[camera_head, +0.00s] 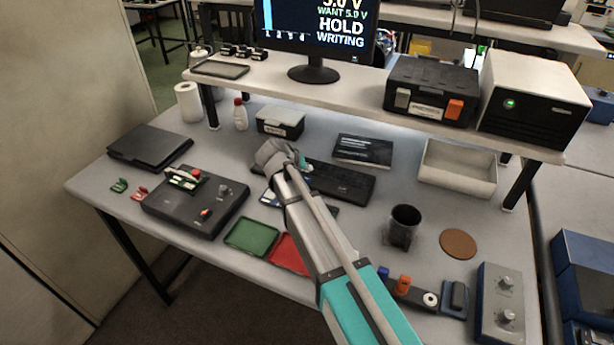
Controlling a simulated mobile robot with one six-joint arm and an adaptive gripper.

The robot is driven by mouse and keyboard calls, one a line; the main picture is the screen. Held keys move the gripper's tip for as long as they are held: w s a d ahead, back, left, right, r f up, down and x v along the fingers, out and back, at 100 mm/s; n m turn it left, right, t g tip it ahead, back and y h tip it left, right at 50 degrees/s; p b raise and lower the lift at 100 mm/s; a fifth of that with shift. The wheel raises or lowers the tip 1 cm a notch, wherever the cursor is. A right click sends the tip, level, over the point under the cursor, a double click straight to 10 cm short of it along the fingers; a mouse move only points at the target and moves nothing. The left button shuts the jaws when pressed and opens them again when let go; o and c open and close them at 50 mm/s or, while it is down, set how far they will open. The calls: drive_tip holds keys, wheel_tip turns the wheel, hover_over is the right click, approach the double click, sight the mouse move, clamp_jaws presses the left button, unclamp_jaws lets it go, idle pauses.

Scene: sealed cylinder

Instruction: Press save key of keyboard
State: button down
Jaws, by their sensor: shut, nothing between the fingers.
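The black keyboard (345,184) lies in the middle of the bench, below the monitor shelf. My arm covers its left part. A small light teal patch shows at its left end, but I cannot tell whether it is a key. My gripper (297,161) is at the far end of my arm, over or beside that left end. It is shut with nothing held, and my wrist mostly hides its fingertips. I cannot tell whether they touch a key. The monitor (318,32) reads "WANT 5.0 V", "HOLD" and "WRITING".
Left of my arm stand a black fixture box (197,203) with a green board, a green tray (252,237) and a red tray (288,254). Right are a dark cup (404,223), a brown disc (458,243) and a white bin (457,172). The shelf (345,93) overhangs the back.

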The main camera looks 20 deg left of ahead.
sight(306, 180)
drive_tip(key=shift+r+p, duration=1.55)
drive_tip(key=shift+r, duration=0.3)
drive_tip(key=shift+s, duration=0.1)
